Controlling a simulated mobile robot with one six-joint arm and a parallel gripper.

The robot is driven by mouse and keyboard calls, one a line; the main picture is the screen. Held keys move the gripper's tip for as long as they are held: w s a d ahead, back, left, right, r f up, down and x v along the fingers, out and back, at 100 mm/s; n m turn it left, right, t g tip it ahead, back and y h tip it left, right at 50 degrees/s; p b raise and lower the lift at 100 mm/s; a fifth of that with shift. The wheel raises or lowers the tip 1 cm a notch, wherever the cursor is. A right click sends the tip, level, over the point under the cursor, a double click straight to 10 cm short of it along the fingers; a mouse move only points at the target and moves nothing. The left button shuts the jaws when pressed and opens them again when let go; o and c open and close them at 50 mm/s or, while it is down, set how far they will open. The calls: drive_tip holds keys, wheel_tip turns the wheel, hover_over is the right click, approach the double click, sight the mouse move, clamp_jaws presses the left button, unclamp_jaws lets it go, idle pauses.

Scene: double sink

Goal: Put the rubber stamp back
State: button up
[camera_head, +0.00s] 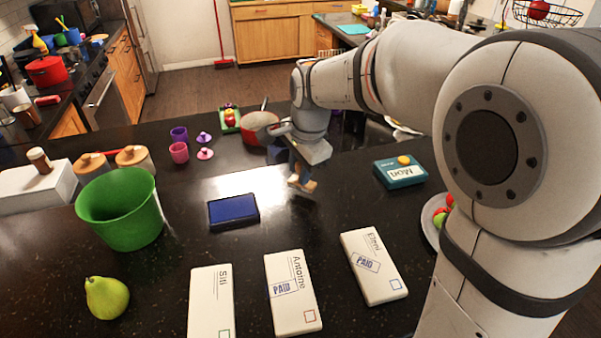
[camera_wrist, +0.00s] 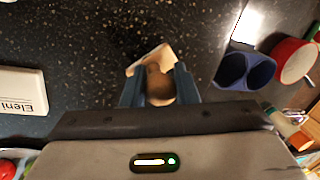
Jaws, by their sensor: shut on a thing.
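My gripper (camera_head: 300,172) is shut on a wooden rubber stamp (camera_head: 303,185) and holds it over the dark counter right of the ink pad. In the wrist view, the stamp's rounded handle (camera_wrist: 160,86) sits between the blue fingers of my gripper (camera_wrist: 160,92), with a paler base beyond it. The stamp's underside is hidden. A blue ink pad (camera_head: 233,210) lies left of my gripper. Three white cards lie in front: Siti (camera_head: 211,305) shows no PAID mark, while Antoine (camera_head: 292,300) and Eleni (camera_head: 375,275) each bear one.
A teal box (camera_head: 400,173) with an orange button stands right. A green bucket (camera_head: 120,215), a pear (camera_head: 107,297) and a white block (camera_head: 35,188) with a brown-capped piece (camera_head: 39,160) are left. A red pot (camera_head: 260,128) and small cups (camera_head: 179,152) stand behind.

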drive_tip(key=shift+x, duration=0.95)
drive_tip(key=shift+s+d, duration=0.15)
drive_tip(key=shift+s, duration=0.05)
drive_tip(key=shift+f, duration=0.2)
drive_tip(key=o, duration=0.8)
drive_tip(key=v, duration=1.2)
drive_tip(key=s+d+f+n, duration=0.3)
drive_tip(key=s+d, duration=0.1)
drive_tip(key=s, duration=0.1)
drive_tip(key=s+d+f+n+h, duration=0.1)
drive_tip(key=s+d+f+n, duration=0.2)
drive_tip(key=s, duration=0.3)
drive_tip(key=s+d+f+n+t, duration=0.1)
drive_tip(key=s+d+f+n, duration=0.2)
drive_tip(key=s+d+n, duration=0.1)
drive_tip(key=shift+s+d+f+n+b, duration=0.15)
drive_tip(key=shift+s+d+n+b, duration=0.05)
drive_tip(key=shift+s+d, duration=0.25)
drive_tip(key=shift+s+d+f+n+b, duration=0.2)
drive_tip(key=shift+s+d, duration=0.2)
drive_tip(key=shift+d, duration=0.2)
drive_tip(key=shift+s+f+n, duration=0.3)
